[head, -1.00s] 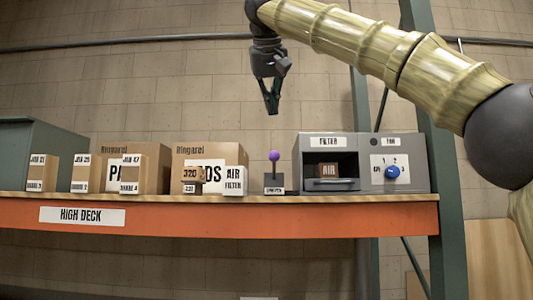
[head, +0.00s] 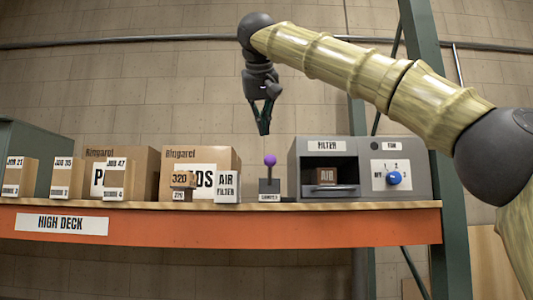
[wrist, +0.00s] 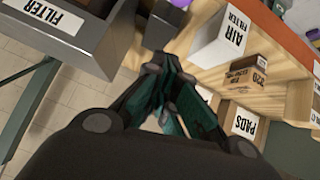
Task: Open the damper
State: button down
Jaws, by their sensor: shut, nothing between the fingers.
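The damper is a small dark grey box (head: 269,187) on the shelf, with an upright lever topped by a purple ball knob (head: 270,160) and a label on its front. In the wrist view only part of the purple knob (wrist: 180,3) shows at the top edge, beside the dark box (wrist: 163,25). My gripper (head: 264,133) points down, shut and empty, above the knob and apart from it. In the wrist view my gripper's fingers (wrist: 160,70) meet at their tips.
A grey filter and fan unit (head: 360,170) with a blue dial (head: 394,178) stands right of the damper. An air filter box (head: 227,187) and several cardboard boxes stand to its left. The orange shelf edge (head: 220,225) runs along the front. A green post (head: 430,80) rises at right.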

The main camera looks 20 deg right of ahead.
jog(key=p, duration=0.2)
send_over(270, 170)
jog(key=w, duration=0.3)
notch_tip(270, 170, down, 5)
jog(key=shift+s+a+f, duration=0.1)
jog(key=shift+s+f, duration=0.65)
jog(key=shift+s, duration=0.25)
jog(key=shift+f+p, duration=0.2)
jog(key=shift+p, duration=0.1)
jog(key=shift+f, duration=0.35)
jog(key=shift+s, duration=0.1)
